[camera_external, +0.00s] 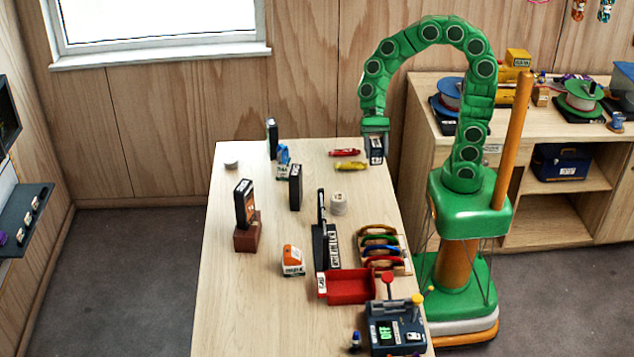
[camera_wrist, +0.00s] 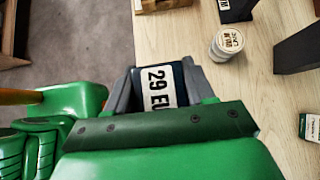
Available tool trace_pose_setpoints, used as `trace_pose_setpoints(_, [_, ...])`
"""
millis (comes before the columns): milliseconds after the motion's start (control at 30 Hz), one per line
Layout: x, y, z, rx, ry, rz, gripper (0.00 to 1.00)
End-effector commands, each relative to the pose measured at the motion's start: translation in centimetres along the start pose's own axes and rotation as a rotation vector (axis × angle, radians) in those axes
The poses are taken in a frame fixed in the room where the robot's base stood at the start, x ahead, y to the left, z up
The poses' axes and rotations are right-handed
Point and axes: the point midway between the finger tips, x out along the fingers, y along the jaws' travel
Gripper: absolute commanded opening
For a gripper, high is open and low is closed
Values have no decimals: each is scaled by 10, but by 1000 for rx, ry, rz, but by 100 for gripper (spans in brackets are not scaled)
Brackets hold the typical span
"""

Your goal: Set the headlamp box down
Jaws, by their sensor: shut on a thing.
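My gripper (camera_external: 376,133) is shut on a small dark box with a white label, which I take as the headlamp box (camera_external: 376,151). It is near the far right corner of the wooden table (camera_external: 270,310). In the wrist view the headlamp box (camera_wrist: 158,88) sits between the grey fingers (camera_wrist: 168,88), its "29 EU" label facing the camera. There the box lies across the line of the table's edge, with grey floor on one side. I cannot tell whether its bottom touches the table. The gripper body hides its lower part in the wrist view.
A red item (camera_external: 345,152) and a yellow item (camera_external: 351,166) lie just left of the box. A white roll (camera_external: 338,204), a black upright box (camera_external: 295,187) and a rack (camera_external: 384,250) stand nearer. A shelf unit (camera_external: 430,130) stands to the right. The table's near left is clear.

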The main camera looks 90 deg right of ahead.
Motion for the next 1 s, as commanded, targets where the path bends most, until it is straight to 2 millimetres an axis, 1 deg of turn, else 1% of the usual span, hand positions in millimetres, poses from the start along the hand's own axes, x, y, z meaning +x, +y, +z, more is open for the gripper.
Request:
trace_pose_setpoints(33, [-6, 8, -4, 3, 1, -6, 19])
trace_pose_setpoints(100, [-11, 19, -10, 5, 0, -7, 19])
trace_pose_setpoints(300, [-23, 51, -24, 12, 2, -11, 19])
trace_pose_setpoints(500, [-30, 75, -30, 14, 0, -15, 19])
trace_pose_setpoints(600, [-30, 82, -31, 16, -1, -14, 19])
trace_pose_setpoints(700, [-30, 85, -32, 16, -2, -14, 19])
trace_pose_setpoints(767, [-29, 83, -33, 16, -2, -13, 19])
trace_pose_setpoints(867, [-25, 74, -34, 14, -1, -13, 19])
trace_pose_setpoints(1000, [-18, 57, -38, 15, 0, -14, 19])
